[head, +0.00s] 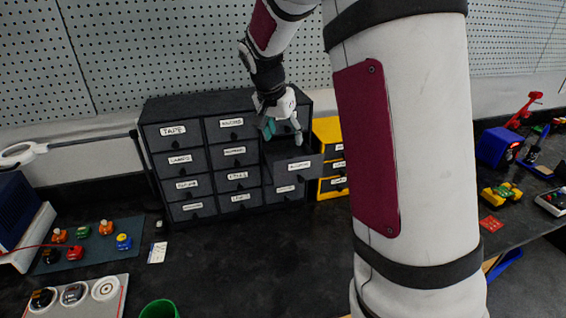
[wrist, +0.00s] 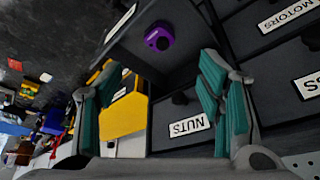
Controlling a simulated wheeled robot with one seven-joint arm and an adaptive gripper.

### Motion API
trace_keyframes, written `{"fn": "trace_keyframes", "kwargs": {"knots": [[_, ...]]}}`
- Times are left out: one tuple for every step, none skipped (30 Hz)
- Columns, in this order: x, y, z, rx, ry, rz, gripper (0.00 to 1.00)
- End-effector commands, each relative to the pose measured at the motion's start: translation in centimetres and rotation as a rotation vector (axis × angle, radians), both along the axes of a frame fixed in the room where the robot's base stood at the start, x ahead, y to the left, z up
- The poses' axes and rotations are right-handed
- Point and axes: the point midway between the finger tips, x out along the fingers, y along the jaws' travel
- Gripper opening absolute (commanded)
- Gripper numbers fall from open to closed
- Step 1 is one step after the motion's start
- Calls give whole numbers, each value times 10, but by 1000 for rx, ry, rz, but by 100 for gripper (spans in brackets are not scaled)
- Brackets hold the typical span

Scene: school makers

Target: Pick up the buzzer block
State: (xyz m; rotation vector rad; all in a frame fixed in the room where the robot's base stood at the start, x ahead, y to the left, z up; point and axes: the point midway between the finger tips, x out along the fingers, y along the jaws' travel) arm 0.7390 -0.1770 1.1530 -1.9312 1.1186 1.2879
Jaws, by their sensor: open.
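A small purple block with a round face (wrist: 160,38) lies inside a pulled-out dark drawer (wrist: 130,45) in the wrist view. It looks like the buzzer block, though no label on it can be read. In the head view the open drawer (head: 291,166) juts from the right column of the dark cabinet, and its inside is hidden. My gripper (head: 284,138) is above this drawer, fingers pointing down. In the wrist view my gripper (wrist: 158,68) is open and empty, its teal pads spread on either side with the purple block beyond the fingertips, apart from them.
The dark drawer cabinet (head: 212,160) has several closed labelled drawers. A yellow drawer unit (head: 328,130) stands just right of it. Small coloured blocks sit on a mat (head: 92,255) at left. A green cup (head: 159,309) stands at the front. The middle bench is clear.

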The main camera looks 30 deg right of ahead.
Motion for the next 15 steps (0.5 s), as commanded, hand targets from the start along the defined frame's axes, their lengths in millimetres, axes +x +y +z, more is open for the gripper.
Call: {"fn": "trace_keyframes", "kwargs": {"knots": [[1, -4, -11, 0, 6, -1, 61], [2, -6, -16, 0, 6, -1, 61], [3, -8, -23, 0, 6, 0, 61], [4, -10, -28, 0, 5, 0, 61], [5, -12, -33, 0, 5, 0, 61], [7, -14, -38, 0, 5, 0, 61], [7, -15, -42, 1, 5, 1, 61], [8, -16, -45, 0, 4, 1, 61], [9, -17, -48, 0, 4, 2, 61], [10, -18, -50, 1, 3, 2, 61], [10, -18, -52, 1, 3, 2, 61], [10, -19, -53, 1, 2, 3, 61], [11, -19, -54, 1, 2, 3, 61], [11, -20, -56, 1, 3, 2, 61], [11, -21, -58, 1, 3, 2, 61]]}}
